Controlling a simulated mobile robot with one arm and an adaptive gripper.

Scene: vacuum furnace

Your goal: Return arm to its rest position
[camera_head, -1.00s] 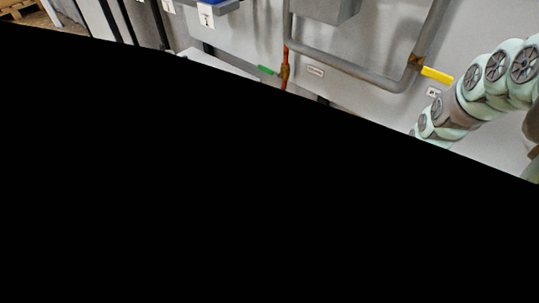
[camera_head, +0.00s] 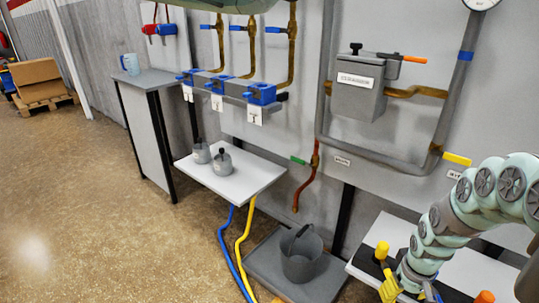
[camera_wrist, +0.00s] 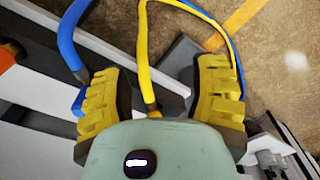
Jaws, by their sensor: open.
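My arm (camera_head: 462,208) is pale green and grey and reaches in from the right in the head view. My gripper (camera_head: 408,289) has yellow fingers and is low at the right there, over a white shelf, partly cut off by the bottom edge. In the wrist view my gripper (camera_wrist: 160,95) is open, with its two ribbed yellow fingers spread apart. A yellow hose (camera_wrist: 145,45) shows between the fingers, and a blue hose (camera_wrist: 68,35) passes by the left finger. Nothing appears gripped.
A grey bucket (camera_head: 301,256) stands on a grey platform left of my gripper. A white shelf (camera_head: 262,178) holds two small grey containers (camera_head: 222,162). A yellow knob (camera_head: 382,250) is close to my gripper. A grey pipe (camera_head: 375,155) runs along the wall. Open floor (camera_head: 90,210) lies left.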

